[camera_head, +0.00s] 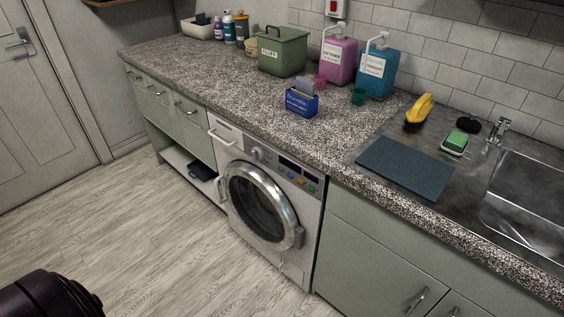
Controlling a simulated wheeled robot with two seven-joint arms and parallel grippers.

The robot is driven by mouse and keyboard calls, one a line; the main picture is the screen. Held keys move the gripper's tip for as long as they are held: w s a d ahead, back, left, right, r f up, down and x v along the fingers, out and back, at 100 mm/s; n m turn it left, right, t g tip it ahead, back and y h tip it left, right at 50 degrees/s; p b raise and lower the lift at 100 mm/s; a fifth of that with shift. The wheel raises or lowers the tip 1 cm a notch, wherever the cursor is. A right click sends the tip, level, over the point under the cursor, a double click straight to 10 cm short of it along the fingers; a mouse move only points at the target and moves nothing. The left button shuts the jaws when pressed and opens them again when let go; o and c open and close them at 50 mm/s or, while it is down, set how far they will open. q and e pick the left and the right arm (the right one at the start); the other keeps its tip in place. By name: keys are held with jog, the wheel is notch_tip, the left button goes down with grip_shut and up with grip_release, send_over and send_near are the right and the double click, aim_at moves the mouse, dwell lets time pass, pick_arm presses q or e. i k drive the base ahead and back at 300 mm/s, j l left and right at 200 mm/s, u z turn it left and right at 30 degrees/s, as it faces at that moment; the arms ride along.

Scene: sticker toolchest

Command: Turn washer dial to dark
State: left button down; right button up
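The white front-loading washer (291,253) stands under the speckled counter, with its round silver-rimmed door (262,203) shut. A round dial (257,154) sits on the upper front panel, left of a dark display and several coloured buttons (301,180). The dial's setting and any labels are too small to read. Neither of my grippers shows in the head view. A dark rounded part at the bottom left looks like part of my own body, well away from the washer.
The counter (210,70) overhangs the washer. On it stand a green bin (282,52), a pink dispenser (339,60), a blue dispenser (377,74) and a small blue box (301,103). A sink (530,205) is at right. The wooden floor (150,250) before the washer is clear.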

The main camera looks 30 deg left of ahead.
aim_at(257, 154)
jog(key=i+j+z, duration=0.1)
jog(key=j, duration=0.3)
jog(key=i+j+z, duration=0.15)
jog(key=j, duration=0.25)
jog(key=j+z, duration=0.1)
jog(key=j, duration=0.35)
